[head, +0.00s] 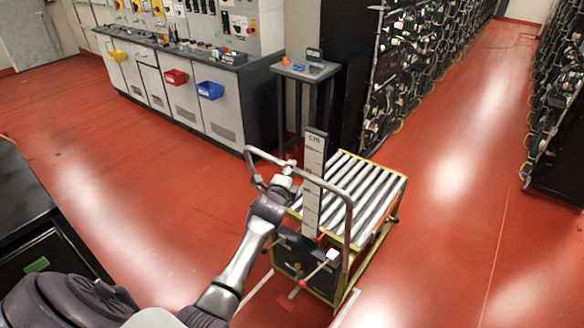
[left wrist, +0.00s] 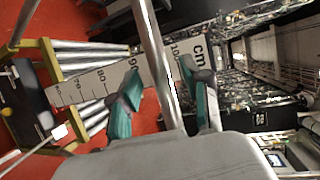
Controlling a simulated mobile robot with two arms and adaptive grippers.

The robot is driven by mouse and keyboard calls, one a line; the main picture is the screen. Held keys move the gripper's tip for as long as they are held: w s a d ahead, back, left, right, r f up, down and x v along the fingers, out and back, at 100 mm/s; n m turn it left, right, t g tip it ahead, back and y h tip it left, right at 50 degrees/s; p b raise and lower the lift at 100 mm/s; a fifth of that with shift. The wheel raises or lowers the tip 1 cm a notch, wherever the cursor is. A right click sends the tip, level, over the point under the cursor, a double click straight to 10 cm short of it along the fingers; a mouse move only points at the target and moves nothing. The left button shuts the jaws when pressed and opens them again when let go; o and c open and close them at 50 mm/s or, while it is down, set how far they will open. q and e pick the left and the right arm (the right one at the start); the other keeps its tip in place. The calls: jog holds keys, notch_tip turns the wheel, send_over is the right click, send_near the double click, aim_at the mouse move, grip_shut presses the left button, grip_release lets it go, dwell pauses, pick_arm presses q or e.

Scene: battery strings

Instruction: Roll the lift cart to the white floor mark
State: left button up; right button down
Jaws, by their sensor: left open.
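The lift cart (head: 352,262), with a yellow frame, a grey roller top and a white cm scale (head: 313,165), stands in front of me. Its grey tube handle (head: 347,225) faces me. My left gripper (head: 287,170) is at the left part of the handle. In the left wrist view its teal fingers (left wrist: 165,104) are open, with the handle bar (left wrist: 160,60) passing between them. White floor lines (head: 346,305) show at the cart's near end, partly hidden by the cart and my arm. My right gripper is out of view.
A small grey stand (head: 307,72) and dark cabinet are just behind the cart. Battery racks (head: 415,65) line both sides of an aisle at the right. A black bench (head: 30,205) is at the left. Red floor is clear to the cart's left and right.

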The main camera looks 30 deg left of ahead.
pick_arm(q)
jog(key=shift+x, duration=1.4)
grip_shut()
